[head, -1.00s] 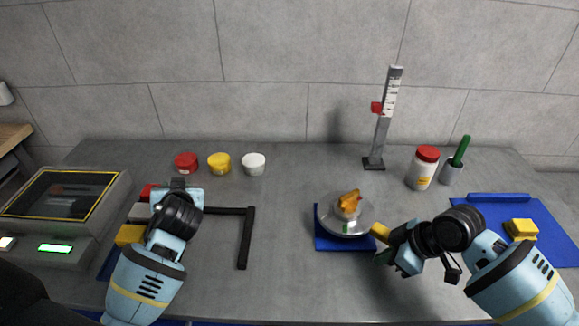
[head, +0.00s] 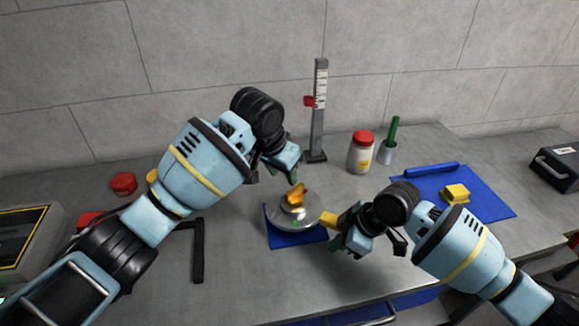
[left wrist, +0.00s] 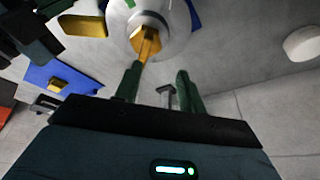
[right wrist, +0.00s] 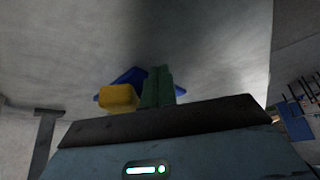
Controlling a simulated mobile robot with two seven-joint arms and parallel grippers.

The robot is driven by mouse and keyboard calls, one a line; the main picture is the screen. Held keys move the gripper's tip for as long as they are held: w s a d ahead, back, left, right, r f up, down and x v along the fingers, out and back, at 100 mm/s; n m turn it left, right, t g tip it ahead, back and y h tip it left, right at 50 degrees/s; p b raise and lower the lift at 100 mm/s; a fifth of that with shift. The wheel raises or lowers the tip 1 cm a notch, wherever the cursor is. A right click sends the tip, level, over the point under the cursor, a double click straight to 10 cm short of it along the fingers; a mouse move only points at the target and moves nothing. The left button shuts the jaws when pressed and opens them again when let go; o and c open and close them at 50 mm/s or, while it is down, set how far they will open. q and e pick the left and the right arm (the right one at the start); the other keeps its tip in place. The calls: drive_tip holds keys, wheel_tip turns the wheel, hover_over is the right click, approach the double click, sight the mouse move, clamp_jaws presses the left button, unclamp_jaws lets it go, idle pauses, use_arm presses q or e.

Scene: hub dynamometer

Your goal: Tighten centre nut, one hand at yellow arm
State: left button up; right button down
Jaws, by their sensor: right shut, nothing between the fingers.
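The silver hub disc (head: 310,210) sits on a blue base (head: 290,238). The gold centre nut (head: 295,194) stands on top of it; the left wrist view shows it too (left wrist: 147,42). The yellow arm (head: 329,218) sticks out at the disc's right side; it also shows in the left wrist view (left wrist: 82,25). My left gripper (head: 283,176) is open and empty, just above and behind the nut, with its fingers (left wrist: 158,83) apart. My right gripper (head: 345,243) is shut and empty beside the yellow arm. In the right wrist view its fingers (right wrist: 158,86) are together, right of the yellow arm's end (right wrist: 118,98).
A grey scale post (head: 318,120) with a red slider stands behind the hub. A red-lidded jar (head: 361,153) and a cup with a green handle (head: 387,150) are to its right. A blue mat (head: 490,195) holds a yellow block (head: 455,193). A black angled bar (head: 198,250) lies left.

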sight(295, 188)
use_arm(q)
drive_tip(key=shift+s+d+r+m+g, duration=0.35)
drive_tip(key=shift+d+r, duration=0.1)
drive_tip(key=shift+r, duration=0.15)
drive_tip(key=shift+s+d+r+m+g, duration=0.25)
drive_tip(key=shift+d+r+m, duration=0.1)
drive_tip(key=shift+d+r, duration=0.15)
drive_tip(key=shift+x, duration=3.45)
drive_tip(key=shift+a, duration=0.1)
clamp_jaws()
